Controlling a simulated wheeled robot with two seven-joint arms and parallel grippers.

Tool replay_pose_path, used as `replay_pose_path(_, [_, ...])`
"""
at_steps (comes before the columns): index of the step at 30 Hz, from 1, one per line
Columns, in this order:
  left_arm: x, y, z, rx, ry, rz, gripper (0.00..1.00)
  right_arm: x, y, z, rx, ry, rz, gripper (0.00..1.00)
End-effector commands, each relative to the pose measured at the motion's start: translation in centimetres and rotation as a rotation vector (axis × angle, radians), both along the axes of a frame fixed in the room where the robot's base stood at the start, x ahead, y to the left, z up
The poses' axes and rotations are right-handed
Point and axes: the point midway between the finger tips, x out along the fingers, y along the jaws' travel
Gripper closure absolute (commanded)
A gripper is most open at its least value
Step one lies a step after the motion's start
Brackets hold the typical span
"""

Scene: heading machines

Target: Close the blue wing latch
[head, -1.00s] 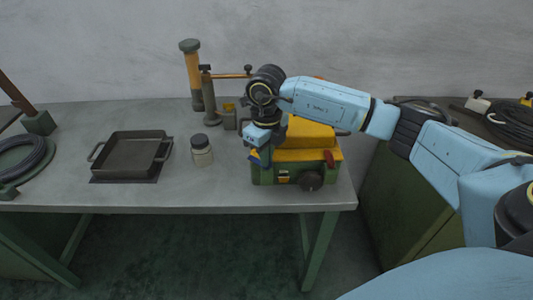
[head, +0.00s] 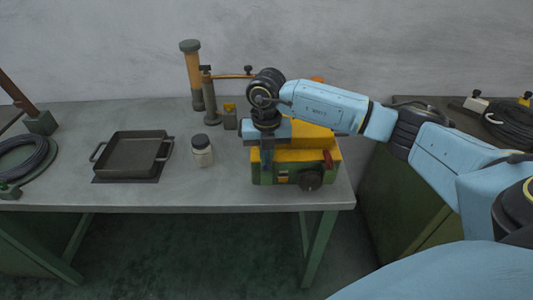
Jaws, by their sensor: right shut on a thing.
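A green box with a yellow lid (head: 309,138) stands on the right part of the grey table. My right gripper (head: 267,163) is over the box's front left corner, pointing down, and is shut on the blue wing latch. The gripper covers most of the latch, so its exact angle cannot be told. A red latch (head: 329,160) shows at the right of the box front, and a dark round knob (head: 310,180) is low on the front. My left gripper is not in view.
A small jar with a dark lid (head: 202,150) stands left of the box. A dark square pan (head: 131,153) lies farther left.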

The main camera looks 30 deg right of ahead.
Motion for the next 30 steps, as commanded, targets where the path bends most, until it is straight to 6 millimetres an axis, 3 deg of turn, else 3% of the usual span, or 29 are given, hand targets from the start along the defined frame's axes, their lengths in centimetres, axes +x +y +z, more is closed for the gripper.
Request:
replay_pose_path(21, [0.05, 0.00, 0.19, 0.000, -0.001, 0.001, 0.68, -0.34, 0.13, -0.51, 0.000, 0.014, -0.076, 1.00])
replay_pose_path(27, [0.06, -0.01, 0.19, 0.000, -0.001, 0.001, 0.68, -0.33, 0.10, -0.49, -0.001, 0.013, -0.075, 0.73])
replay_pose_path(30, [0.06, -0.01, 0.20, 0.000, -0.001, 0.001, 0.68, -0.24, 0.06, -0.36, -0.001, 0.010, -0.076, 0.73])
